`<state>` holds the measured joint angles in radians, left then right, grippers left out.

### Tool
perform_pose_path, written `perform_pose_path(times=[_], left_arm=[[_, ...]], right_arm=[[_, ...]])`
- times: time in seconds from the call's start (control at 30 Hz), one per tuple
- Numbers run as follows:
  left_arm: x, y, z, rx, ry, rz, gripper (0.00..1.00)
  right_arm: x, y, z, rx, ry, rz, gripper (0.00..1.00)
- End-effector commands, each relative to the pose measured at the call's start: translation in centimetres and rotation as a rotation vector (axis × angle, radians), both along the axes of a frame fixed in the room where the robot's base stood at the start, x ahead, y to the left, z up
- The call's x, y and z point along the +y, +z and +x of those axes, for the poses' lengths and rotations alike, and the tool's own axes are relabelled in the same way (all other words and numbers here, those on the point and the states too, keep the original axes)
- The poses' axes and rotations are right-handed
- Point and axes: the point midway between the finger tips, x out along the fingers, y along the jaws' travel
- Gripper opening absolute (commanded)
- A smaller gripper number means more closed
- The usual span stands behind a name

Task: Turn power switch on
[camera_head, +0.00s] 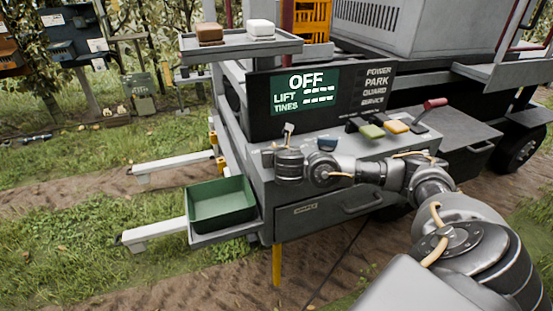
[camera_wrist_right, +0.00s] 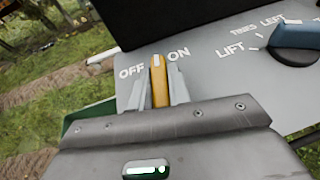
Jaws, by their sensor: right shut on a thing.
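The power switch is a yellow lever (camera_wrist_right: 158,85) with a white mark at its tip, on the grey panel (camera_wrist_right: 215,75) in the right wrist view. Its tip stands between the printed words OFF and ON. My right gripper (camera_wrist_right: 159,90) is shut on the lever, one finger on each side. In the head view my right arm reaches in from the right, and its gripper (camera_head: 286,148) is at the left end of the console; there it mostly hides the lever. The display (camera_head: 304,92) reads OFF, with dashes beside LIFT and TINES. My left gripper is not in view.
A blue knob (camera_wrist_right: 297,35) marked LIFT and TINES is right of the switch. Green (camera_head: 371,131) and yellow (camera_head: 396,127) controls and a red-handled lever (camera_head: 433,104) stand farther right. A green bin (camera_head: 222,204) sits lower left, and a shelf (camera_head: 240,46) juts out above the display.

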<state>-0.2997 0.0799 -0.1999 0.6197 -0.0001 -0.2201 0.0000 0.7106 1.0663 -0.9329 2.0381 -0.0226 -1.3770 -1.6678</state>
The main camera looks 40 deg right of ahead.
Motion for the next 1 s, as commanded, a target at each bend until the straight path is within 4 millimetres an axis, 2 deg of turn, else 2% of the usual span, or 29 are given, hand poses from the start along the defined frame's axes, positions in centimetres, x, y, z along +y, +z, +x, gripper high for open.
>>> perform_pose_path(times=[0.03, 0.1, 0.4, 1.0], left_arm=[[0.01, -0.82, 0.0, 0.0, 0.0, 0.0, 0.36], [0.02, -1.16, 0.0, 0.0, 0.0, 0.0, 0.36], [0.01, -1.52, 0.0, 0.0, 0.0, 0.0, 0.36], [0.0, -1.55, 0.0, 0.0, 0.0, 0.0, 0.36]], right_arm=[[0.23, -0.29, 0.16, -0.004, -0.036, 0.003, 0.0], [0.24, -0.25, 0.15, -0.002, -0.093, 0.003, 0.0], [0.2, -0.03, 0.14, 0.001, -0.277, 0.002, 0.0], [0.09, 0.02, 0.12, 0.001, -0.366, 0.001, 0.0]])
